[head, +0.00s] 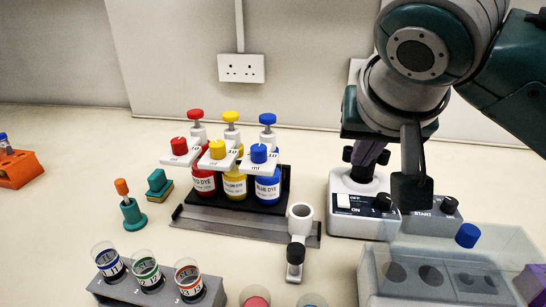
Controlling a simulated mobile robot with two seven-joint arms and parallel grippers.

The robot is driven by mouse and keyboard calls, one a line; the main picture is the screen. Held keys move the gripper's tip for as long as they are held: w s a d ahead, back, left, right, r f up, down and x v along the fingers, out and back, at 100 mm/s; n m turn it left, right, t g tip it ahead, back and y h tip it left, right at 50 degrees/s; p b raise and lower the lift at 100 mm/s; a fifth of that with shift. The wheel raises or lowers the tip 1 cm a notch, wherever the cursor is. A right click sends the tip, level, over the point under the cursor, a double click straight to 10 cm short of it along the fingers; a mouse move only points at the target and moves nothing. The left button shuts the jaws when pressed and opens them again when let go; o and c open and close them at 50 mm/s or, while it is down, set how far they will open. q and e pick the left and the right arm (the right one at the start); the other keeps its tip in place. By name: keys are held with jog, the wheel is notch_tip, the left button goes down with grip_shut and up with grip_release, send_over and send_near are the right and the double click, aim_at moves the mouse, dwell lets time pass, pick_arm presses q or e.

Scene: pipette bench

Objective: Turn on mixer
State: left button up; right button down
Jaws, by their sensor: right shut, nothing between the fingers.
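The mixer (352,222) is a white box with a black cup-like top piece (366,158), at the right of the bench. Its front has a dark panel with an ON label, a small white switch (343,201) on it and a black knob (383,202) to the right. My right gripper (411,192) comes down from the upper right, shut and empty. Its fingertips appear just right of the knob in the picture; I cannot tell whether they touch anything. My left gripper is not in view.
A second device labelled START (428,226) stands right of the mixer, partly hidden by my gripper. A clear-lidded box (375,285) stands in front. A wall socket is behind.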

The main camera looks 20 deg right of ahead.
jog(key=b, duration=0.2)
send_over(345, 203)
jog(key=f, duration=0.7)
jog(key=shift+s+a+f, duration=0.3)
jog(key=shift+s+f, duration=0.05)
jog(key=shift+f, duration=0.05)
jog(key=shift+s+a+f, duration=0.1)
jog(key=shift+s+f, duration=0.05)
jog(key=shift+f, duration=0.45)
jog(key=shift+s+a+f, duration=0.1)
jog(key=shift+f, duration=0.45)
jog(key=shift+s+f, duration=0.1)
jog(key=shift+f, duration=0.55)
jog(key=shift+s+f, duration=0.1)
jog(key=shift+f, duration=0.3)
jog(key=shift+p, duration=0.3)
jog(key=shift+a+r+p, duration=0.1)
jog(key=shift+r+p, duration=0.75)
jog(key=shift+p, duration=0.05)
